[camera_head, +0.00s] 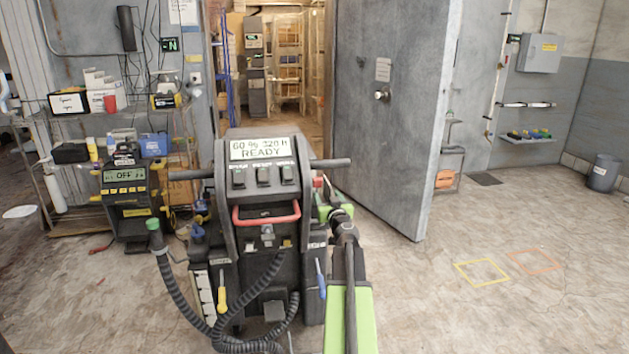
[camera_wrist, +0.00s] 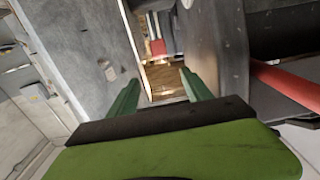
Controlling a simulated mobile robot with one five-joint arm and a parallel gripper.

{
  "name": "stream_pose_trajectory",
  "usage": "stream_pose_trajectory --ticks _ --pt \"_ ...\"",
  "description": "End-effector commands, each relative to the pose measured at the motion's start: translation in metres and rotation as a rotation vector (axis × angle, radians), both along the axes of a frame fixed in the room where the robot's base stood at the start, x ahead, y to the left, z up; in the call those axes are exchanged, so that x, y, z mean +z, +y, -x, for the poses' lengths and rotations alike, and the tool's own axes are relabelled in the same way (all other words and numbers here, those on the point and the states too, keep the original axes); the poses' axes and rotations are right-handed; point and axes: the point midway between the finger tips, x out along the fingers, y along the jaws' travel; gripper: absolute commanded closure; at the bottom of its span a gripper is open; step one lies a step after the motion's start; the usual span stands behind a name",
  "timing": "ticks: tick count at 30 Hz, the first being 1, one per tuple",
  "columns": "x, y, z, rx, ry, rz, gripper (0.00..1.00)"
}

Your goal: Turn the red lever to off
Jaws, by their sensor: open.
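A dark machine (camera_head: 268,150) stands in the middle of the head view; its display reads READY. A red U-shaped bar (camera_head: 267,214) crosses its front and looks like the red lever. In the wrist view, a red bar (camera_wrist: 288,87) shows close at the right edge, outside my fingers. My gripper (camera_wrist: 158,78) is open, its two green fingers apart with nothing held between them. In the head view, my green gripper (camera_head: 327,203) is at the machine's right side, right of the red bar, partly hidden. Contact cannot be told.
A big grey door (camera_head: 385,110) stands open behind the machine on the right. Black hoses (camera_head: 185,292) and tools hang on the machine's front. A cluttered shelf (camera_head: 120,115) and a unit reading OFF (camera_head: 125,195) stand left.

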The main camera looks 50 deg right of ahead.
Motion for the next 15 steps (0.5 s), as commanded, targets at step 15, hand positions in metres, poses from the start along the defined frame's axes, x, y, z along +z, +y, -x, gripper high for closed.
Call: stream_pose_trajectory --ticks 15 --pt "0.0 -0.074 -0.107 0.006 0.0 0.0 0.42"
